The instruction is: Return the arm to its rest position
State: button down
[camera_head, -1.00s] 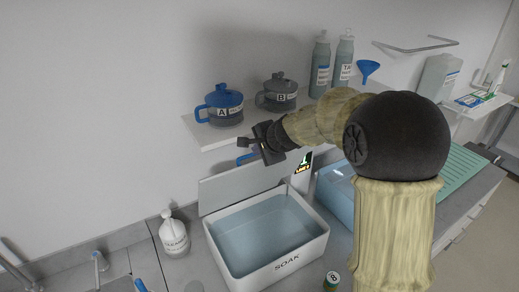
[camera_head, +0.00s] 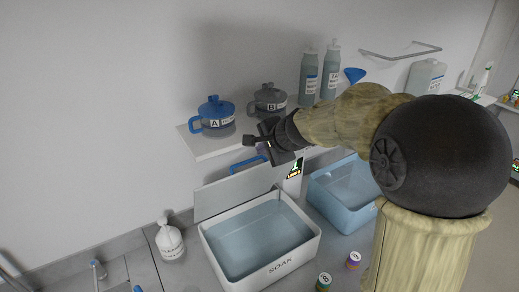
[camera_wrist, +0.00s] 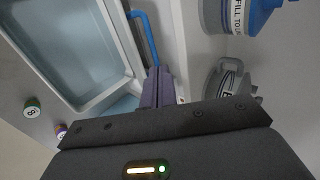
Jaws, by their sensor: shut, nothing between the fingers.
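My gripper (camera_head: 254,141) is in front of the shelf edge, above the back of the white SOAK basin (camera_head: 262,280), in the head view. In the wrist view its fingers (camera_wrist: 158,75) are together with nothing between them. The arm reaches in from the right, its large dark joint at the right of the head view. The blue-lidded jar A (camera_head: 215,118) is on the shelf left of the gripper. The grey-lidded jar B (camera_head: 269,101) is on the shelf just behind it. A blue handle (camera_wrist: 146,38) shows beside the fingertips in the wrist view; I cannot tell whether they touch.
The shelf (camera_head: 200,146) also holds two grey bottles and a blue funnel (camera_head: 354,75). A blue basin (camera_head: 345,196) stands right of the SOAK basin. A white bottle (camera_head: 170,238) stands left. Two small capped vials (camera_head: 324,281) are in front.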

jog(key=shift+a, duration=0.1)
jog(key=s+d+f+n+g+h+b, duration=0.2)
jog(key=s+d+f+n, duration=0.4)
jog(key=s+f, duration=0.4)
jog(key=s+d+f+n+g+h+b, duration=0.2)
jog(key=s+d+f+n, duration=0.4)
jog(key=s+f, duration=0.4)
jog(key=s+g+b, duration=0.1)
jog(key=s, duration=0.2)
jog(key=shift+s+f+g+h+b, duration=0.2)
jog(key=shift+s+g+h+b, duration=0.1)
jog(key=shift+s+b, duration=0.05)
jog(key=shift+s+d, duration=0.1)
dwell(0.3)
